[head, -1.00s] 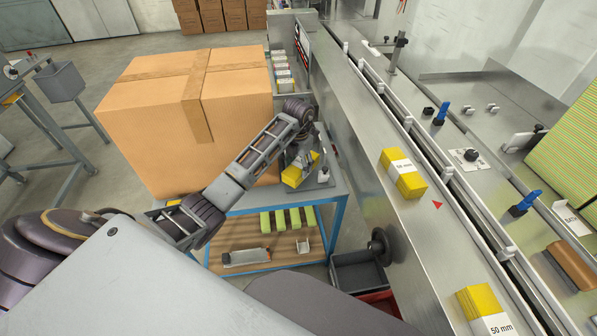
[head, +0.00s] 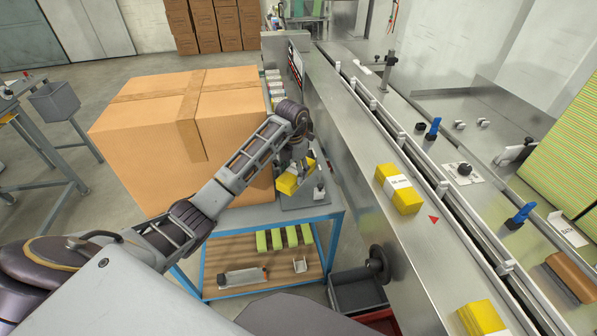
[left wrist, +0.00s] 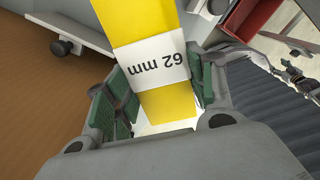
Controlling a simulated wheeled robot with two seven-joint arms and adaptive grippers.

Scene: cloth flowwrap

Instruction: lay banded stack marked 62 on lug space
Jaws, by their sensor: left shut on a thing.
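The banded stack marked 62 is a yellow block with a white paper band reading "62 mm", seen in the left wrist view (left wrist: 158,62). My left gripper (left wrist: 160,95) is shut on it, with green pads on either side. In the head view the left gripper (head: 297,166) holds the stack (head: 290,184) tilted above a grey plate fixture (head: 312,200) on the blue-framed table. The steel conveyor (head: 345,155) is to its right.
A banded yellow stack (head: 399,188) lies on the conveyor, with another yellow stack (head: 480,318) nearer. A large carton (head: 150,120) stands left of my arm. Green blocks (head: 285,238) lie on the lower shelf. The conveyor between the arm and the first stack is clear.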

